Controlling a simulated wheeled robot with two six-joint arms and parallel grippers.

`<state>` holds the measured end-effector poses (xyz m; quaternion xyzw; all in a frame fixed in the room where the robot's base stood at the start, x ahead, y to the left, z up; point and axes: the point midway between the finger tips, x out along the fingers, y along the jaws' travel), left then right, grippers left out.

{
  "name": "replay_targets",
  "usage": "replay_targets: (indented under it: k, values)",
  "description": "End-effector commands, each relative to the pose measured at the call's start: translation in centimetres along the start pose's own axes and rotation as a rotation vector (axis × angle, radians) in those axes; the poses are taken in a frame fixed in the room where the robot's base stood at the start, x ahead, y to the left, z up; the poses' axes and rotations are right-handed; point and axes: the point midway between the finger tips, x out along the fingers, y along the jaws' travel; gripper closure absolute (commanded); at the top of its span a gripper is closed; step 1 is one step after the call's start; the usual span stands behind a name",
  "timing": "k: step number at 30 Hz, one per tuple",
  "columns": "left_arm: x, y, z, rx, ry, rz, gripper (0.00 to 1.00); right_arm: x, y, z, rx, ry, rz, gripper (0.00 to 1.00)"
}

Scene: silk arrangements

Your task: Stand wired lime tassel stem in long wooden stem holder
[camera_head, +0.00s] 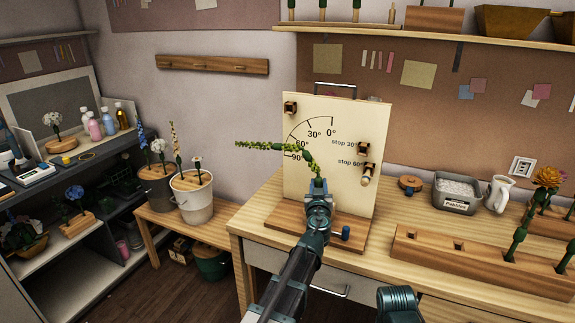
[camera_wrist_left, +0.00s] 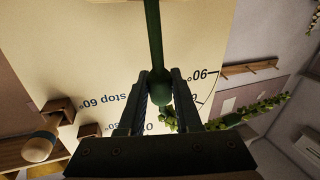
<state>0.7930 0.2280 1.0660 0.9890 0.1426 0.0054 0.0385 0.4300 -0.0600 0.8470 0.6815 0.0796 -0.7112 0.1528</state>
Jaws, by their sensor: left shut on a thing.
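My left gripper (camera_head: 319,194) is shut on the wired lime tassel stem (camera_head: 275,147) in front of the angle board. The stem rises from the jaws and bends left, its leafy lime end nearly level near the 60° and 90° marks. In the left wrist view the green stem (camera_wrist_left: 153,40) runs between the fingers (camera_wrist_left: 159,82), and its leafy part (camera_wrist_left: 255,108) reaches right. The long wooden stem holder (camera_head: 485,268) lies on the table at right. Its left end shows two empty square holes; green stems stand toward its right end.
The cream angle board (camera_head: 345,165), with wooden stop pegs, stands on a wooden base close around my left gripper. A grey pebble tub (camera_head: 456,193), white jug (camera_head: 498,194) and round wooden piece (camera_head: 411,184) sit behind the holder. Buckets of flowers (camera_head: 192,197) stand at left.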

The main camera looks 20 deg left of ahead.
Motion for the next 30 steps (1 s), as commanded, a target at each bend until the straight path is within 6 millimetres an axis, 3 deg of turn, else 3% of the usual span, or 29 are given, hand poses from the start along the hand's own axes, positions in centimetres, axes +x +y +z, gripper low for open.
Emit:
replay_targets:
  k: [30]
  values:
    - [0.0, 0.0, -1.4, 0.0, 0.0, 0.0, 1.0, -1.4, 0.1, 0.1, 0.0, 0.0, 0.0, 1.0]
